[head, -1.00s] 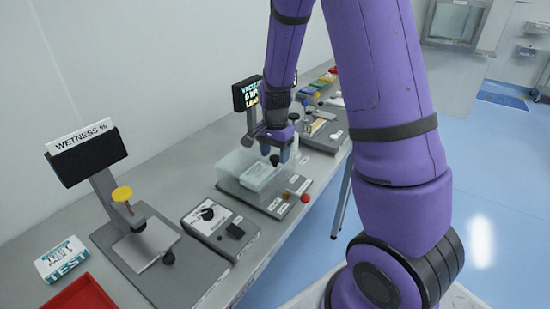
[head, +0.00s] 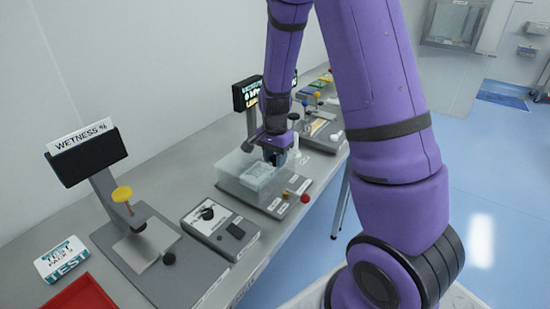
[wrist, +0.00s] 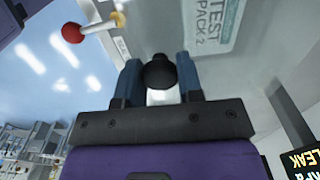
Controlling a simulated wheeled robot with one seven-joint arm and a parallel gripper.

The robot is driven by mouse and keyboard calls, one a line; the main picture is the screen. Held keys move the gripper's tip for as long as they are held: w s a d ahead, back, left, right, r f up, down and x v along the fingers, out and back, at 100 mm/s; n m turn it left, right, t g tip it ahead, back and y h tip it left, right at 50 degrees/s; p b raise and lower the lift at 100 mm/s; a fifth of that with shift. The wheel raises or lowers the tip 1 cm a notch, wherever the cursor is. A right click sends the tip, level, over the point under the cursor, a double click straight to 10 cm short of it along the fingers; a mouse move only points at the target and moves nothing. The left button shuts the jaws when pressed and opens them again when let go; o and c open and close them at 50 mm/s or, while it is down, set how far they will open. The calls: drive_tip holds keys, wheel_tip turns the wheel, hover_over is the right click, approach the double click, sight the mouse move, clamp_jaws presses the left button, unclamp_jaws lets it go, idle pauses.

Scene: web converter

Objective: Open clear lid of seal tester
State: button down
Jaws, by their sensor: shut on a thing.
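The seal tester (head: 262,206) stands on the bench, a grey base with a clear box on top. Its clear lid (head: 245,165) has a black knob (wrist: 159,72), which shows between blue fingertips in the wrist view. My gripper (head: 277,157) is over the lid from above, and it also shows in the wrist view (wrist: 160,82). It is shut on the knob. In the head view the fingers hide the knob. A test pack (wrist: 212,25) shows through the clear plastic. I cannot tell whether the lid is raised at all.
A display screen (head: 248,94) stands behind the tester. A red ball on a lever (head: 304,198) sits at the tester's front right. A grey control box (head: 219,228) and the wetness stand (head: 135,245) are to the left. More instruments are behind.

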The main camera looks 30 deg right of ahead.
drive_tip(key=shift+w+a+r+g+h, duration=0.1)
drive_tip(key=shift+w+r+g+h, duration=0.15)
drive_tip(key=shift+r, duration=0.25)
drive_tip(key=shift+w+a+r+g+h, duration=0.1)
drive_tip(key=shift+r+g, duration=0.25)
drive_tip(key=shift+r, duration=0.1)
drive_tip(key=w+a+r+g+h, duration=0.3)
drive_tip(key=w+r+g, duration=0.4)
drive_tip(key=r, duration=0.1)
drive_tip(key=w+a+r, duration=0.1)
drive_tip(key=w+a, duration=0.3)
drive_tip(key=w, duration=0.6)
drive_tip(key=shift+w+a+r, duration=0.25)
drive_tip(key=shift+w, duration=0.05)
drive_tip(key=c, duration=1.8)
unclamp_jaws()
drive_tip(key=shift+w+a+f+g, duration=0.2)
drive_tip(key=shift+w+g, duration=0.2)
drive_tip(key=shift+w, duration=0.05)
drive_tip(key=shift+w+a+f+g, duration=0.2)
drive_tip(key=shift+w+g, duration=0.2)
drive_tip(key=shift+w, duration=0.05)
drive_tip(key=o, duration=1)
drive_tip(key=shift+o, duration=0.9)
drive_tip(key=shift+w+f, duration=0.1)
drive_tip(key=shift+w, duration=0.05)
drive_tip(key=shift+c, duration=0.6)
